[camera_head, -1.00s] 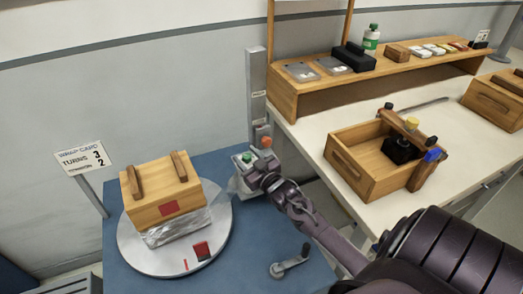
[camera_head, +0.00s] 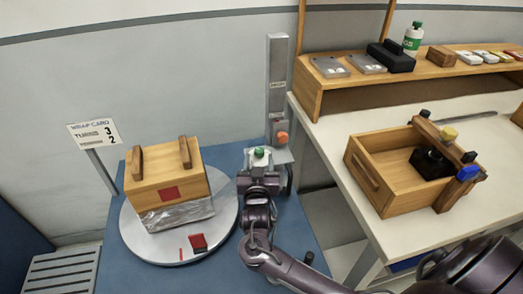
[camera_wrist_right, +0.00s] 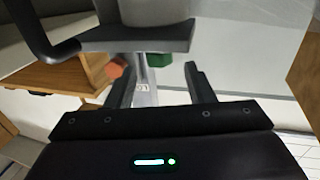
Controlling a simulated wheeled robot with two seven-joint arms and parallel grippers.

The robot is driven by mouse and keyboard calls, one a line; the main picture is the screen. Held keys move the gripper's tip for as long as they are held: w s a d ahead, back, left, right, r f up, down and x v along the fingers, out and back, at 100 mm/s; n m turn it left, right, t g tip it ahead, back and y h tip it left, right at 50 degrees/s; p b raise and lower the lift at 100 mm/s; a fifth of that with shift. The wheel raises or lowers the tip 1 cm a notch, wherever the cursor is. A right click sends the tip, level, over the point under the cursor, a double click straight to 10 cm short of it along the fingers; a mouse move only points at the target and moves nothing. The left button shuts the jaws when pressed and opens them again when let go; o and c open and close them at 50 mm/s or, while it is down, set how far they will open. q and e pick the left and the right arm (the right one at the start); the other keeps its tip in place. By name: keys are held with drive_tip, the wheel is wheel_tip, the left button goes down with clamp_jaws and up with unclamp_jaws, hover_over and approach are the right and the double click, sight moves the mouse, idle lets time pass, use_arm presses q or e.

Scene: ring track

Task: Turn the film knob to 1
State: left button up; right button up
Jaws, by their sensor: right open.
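A grey post (camera_head: 277,85) stands at the back edge of the blue platform, with small labels. An orange knob (camera_head: 282,137) sits low on it, and a green knob (camera_head: 260,152) sits to its left on a grey bracket. I cannot read which is the film knob. My right gripper (camera_head: 259,172) is just in front of and below the green knob. In the right wrist view the open fingers (camera_wrist_right: 160,85) are apart with nothing between them. The green knob (camera_wrist_right: 158,60) shows beyond them and the orange knob (camera_wrist_right: 116,70) is to its left. My left gripper is out of view.
A wooden box (camera_head: 168,187) with film around its lower part stands on a round turntable (camera_head: 135,235). A wrap card (camera_head: 94,134) shows 3 and 2. The white table (camera_head: 330,140) at right holds an open wooden crate (camera_head: 375,185) and a loaded shelf (camera_head: 340,90).

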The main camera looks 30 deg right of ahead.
sight(259, 154)
drive_tip(key=x, duration=0.5)
drive_tip(key=c, duration=0.9)
